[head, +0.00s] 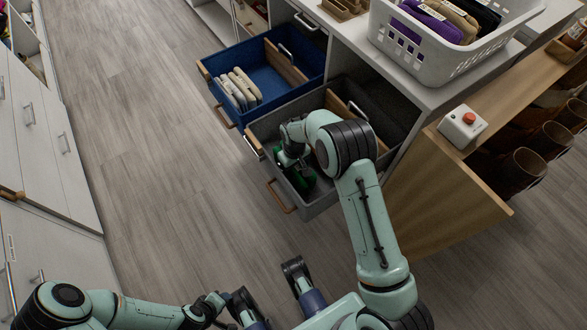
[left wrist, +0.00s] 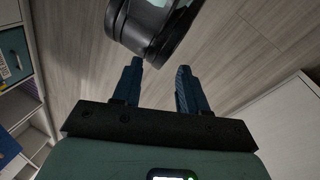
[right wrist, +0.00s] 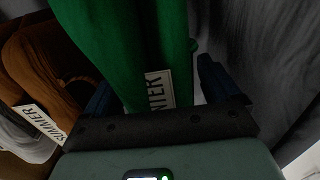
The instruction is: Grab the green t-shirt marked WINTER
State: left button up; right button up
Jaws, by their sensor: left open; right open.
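The green t-shirt marked WINTER (right wrist: 155,50) stands folded in the open grey drawer (head: 323,208). Its white label (right wrist: 158,90) faces the right wrist camera. In the head view the green t-shirt (head: 307,180) shows partly behind my right arm. My right gripper (right wrist: 156,90) is open inside the drawer, with one finger on each side of the green t-shirt; I cannot tell whether they touch it. My left gripper (left wrist: 160,65) is open and empty, low near my base.
A brown garment marked SUMMER (right wrist: 50,60) and a white one stand left of the green t-shirt. The open blue drawer (head: 308,92) holds folded light garments (head: 240,88). A white basket (head: 440,65) sits on the counter. The floor left of the drawers is clear.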

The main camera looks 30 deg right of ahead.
jog(key=c, duration=1.1)
jog(key=shift+c, duration=0.2)
